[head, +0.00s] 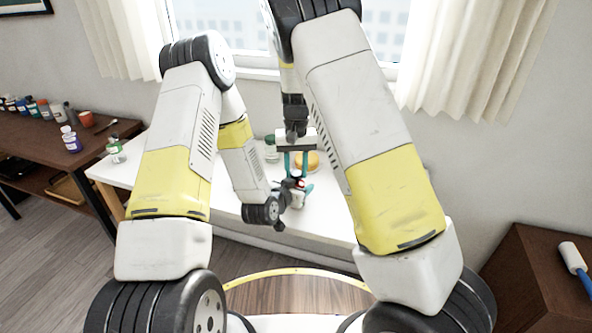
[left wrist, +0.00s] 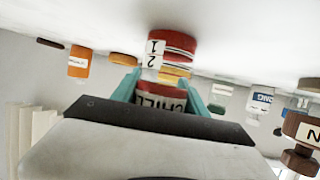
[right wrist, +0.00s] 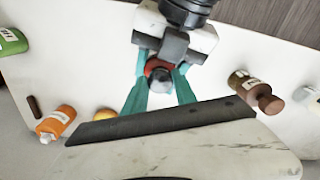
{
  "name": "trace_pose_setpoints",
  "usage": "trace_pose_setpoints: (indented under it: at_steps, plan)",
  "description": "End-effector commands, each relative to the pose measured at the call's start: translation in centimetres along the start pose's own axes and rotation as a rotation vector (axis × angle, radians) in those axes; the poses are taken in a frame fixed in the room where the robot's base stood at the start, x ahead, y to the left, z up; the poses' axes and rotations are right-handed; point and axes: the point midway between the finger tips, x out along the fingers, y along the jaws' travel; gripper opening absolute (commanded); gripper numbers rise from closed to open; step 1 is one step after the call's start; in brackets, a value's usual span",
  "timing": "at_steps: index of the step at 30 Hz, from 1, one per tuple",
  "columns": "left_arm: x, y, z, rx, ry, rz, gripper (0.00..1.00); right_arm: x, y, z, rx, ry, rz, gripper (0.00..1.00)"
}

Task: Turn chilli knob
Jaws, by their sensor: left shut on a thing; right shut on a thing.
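A red ring (right wrist: 156,66) shows around the knob. In the head view both grippers meet over the white table (head: 235,218), and the bottle is largely hidden.
An orange bottle (right wrist: 56,122), a green bottle (right wrist: 12,40) and a brown grinder-shaped object (right wrist: 252,90) stand around the grippers. A yellow round item (head: 308,160) is behind them. A brown side table (head: 72,172) with several bottles is left; a brown cabinet (head: 528,288) is right.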

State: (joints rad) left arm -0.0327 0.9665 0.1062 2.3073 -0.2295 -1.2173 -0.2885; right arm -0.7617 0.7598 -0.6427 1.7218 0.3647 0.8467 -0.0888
Motion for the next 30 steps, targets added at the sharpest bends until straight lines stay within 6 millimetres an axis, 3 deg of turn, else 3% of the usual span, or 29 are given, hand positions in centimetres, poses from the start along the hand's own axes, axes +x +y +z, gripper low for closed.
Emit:
trace_pose_setpoints:
  at_steps: [13,25,26,29,30]
  plan:
    - [0.01,-0.01,0.0,0.0,0.0,0.0,0.06,-0.06,-0.06,-0.03,0.421,0.0,-0.001,0.0]
    - [0.0,-0.01,0.03,0.0,-0.001,0.0,0.06,-0.06,-0.1,-0.03,0.471,0.0,-0.001,0.0]
    - [0.0,-0.01,0.03,0.0,-0.001,0.0,0.06,-0.06,-0.1,-0.03,0.471,0.0,-0.001,0.37]
    - [0.0,-0.01,0.03,0.0,-0.001,0.0,0.06,-0.05,-0.1,-0.03,0.47,0.0,-0.001,0.56]
    - [0.0,-0.01,0.03,0.0,-0.001,0.0,0.06,-0.05,-0.1,-0.03,0.47,0.0,-0.001,0.56]
